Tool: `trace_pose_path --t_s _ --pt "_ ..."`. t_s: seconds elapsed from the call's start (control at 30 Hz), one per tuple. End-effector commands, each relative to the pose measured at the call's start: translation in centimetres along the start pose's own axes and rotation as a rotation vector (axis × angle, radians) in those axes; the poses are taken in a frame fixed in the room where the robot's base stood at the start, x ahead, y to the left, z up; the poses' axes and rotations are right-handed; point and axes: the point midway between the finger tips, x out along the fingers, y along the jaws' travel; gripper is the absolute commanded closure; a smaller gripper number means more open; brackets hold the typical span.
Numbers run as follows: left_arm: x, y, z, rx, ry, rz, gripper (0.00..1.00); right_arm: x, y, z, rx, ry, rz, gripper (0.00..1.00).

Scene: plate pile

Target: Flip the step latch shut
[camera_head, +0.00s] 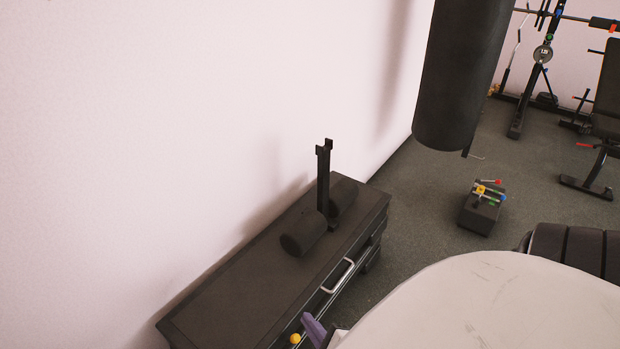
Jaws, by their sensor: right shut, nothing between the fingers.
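A long black step bench (238,290) stands against the wall, with a post and foam rollers on it. A silver U-shaped handle (338,277) sits on its front side. A round yellow knob (295,338) shows low on the same side, near the bottom edge of the view. I cannot tell which of these fittings is the latch. My left gripper is out of view.
A black punching bag (460,75) hangs at the upper middle. A small black block with coloured knobs (482,208) stands on the grey floor. A weight bench (606,105) and rack are at the upper right. Floor between the bench and block is clear.

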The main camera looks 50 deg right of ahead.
Motion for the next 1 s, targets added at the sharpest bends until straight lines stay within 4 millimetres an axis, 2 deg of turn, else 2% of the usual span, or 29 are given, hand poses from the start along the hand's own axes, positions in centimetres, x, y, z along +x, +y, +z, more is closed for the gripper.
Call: trace_pose_path --t_s 0.03,0.2,0.87,0.97,1.0 --pt "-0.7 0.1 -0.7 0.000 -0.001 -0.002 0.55 -0.5 -0.8 0.6 0.000 0.000 0.001 1.00" --pt "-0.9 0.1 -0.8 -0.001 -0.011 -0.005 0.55 -0.8 -1.5 1.1 0.000 0.000 0.001 1.00" --pt "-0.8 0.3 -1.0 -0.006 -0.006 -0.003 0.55 -0.8 -1.5 1.2 0.000 0.000 0.000 1.00" --pt "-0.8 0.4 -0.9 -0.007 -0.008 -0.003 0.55 -0.8 -1.4 1.7 -0.022 -0.013 0.013 1.00" --pt "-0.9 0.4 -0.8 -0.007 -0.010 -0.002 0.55 -0.8 -1.4 2.5 -0.054 -0.032 0.029 1.00"
